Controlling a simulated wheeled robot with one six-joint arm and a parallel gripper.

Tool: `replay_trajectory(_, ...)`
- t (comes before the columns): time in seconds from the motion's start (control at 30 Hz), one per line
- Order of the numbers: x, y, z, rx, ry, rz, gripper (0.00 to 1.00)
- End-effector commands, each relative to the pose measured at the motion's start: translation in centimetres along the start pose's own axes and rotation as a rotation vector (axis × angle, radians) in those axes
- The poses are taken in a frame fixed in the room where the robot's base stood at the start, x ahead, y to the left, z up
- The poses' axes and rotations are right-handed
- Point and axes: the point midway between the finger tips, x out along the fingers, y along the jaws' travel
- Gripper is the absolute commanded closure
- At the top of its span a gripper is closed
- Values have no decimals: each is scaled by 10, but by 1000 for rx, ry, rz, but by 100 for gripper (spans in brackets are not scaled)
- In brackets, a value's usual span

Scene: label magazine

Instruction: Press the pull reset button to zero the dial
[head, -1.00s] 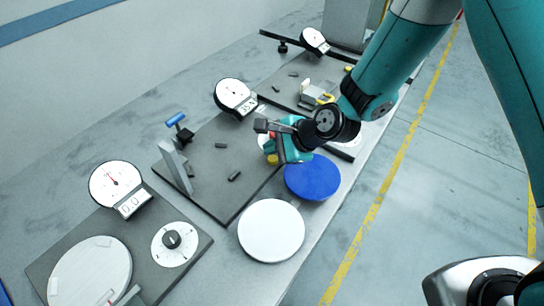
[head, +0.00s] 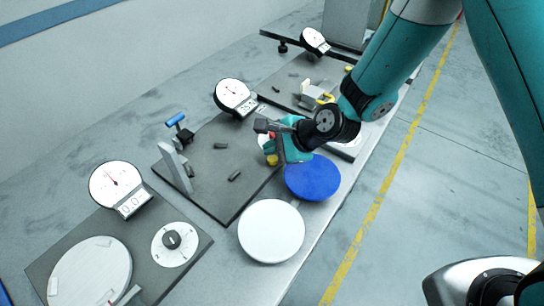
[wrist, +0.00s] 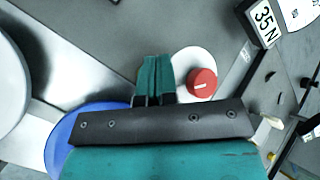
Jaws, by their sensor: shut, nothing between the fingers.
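The middle station's round dial (head: 232,93) has a display (head: 246,106) that also shows in the wrist view (wrist: 264,22), where it reads 35 N. A small yellow button (head: 272,160) stands at the station's front edge, close beside my gripper (head: 282,157). A red knob (wrist: 202,83) with a white line sits on a white disc (wrist: 192,62), right of my fingertips (wrist: 154,62) in the wrist view. My fingers are shut and empty, pointing down at the board. I cannot read any button label or see whether the fingertips touch anything.
A blue disc (head: 313,178) and a white disc (head: 271,231) lie along the bench's front edge. A grey bracket (head: 175,166) and a blue-handled part (head: 177,120) stand at the left. Other dials stand at the near left (head: 115,183) and far back (head: 314,40).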

Motion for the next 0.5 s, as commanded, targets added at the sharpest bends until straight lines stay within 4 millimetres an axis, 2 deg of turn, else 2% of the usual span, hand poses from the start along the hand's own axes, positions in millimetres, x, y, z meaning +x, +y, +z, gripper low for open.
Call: replay_trajectory(0.5, 4, 4, -3, 0, 0, 1, 100)
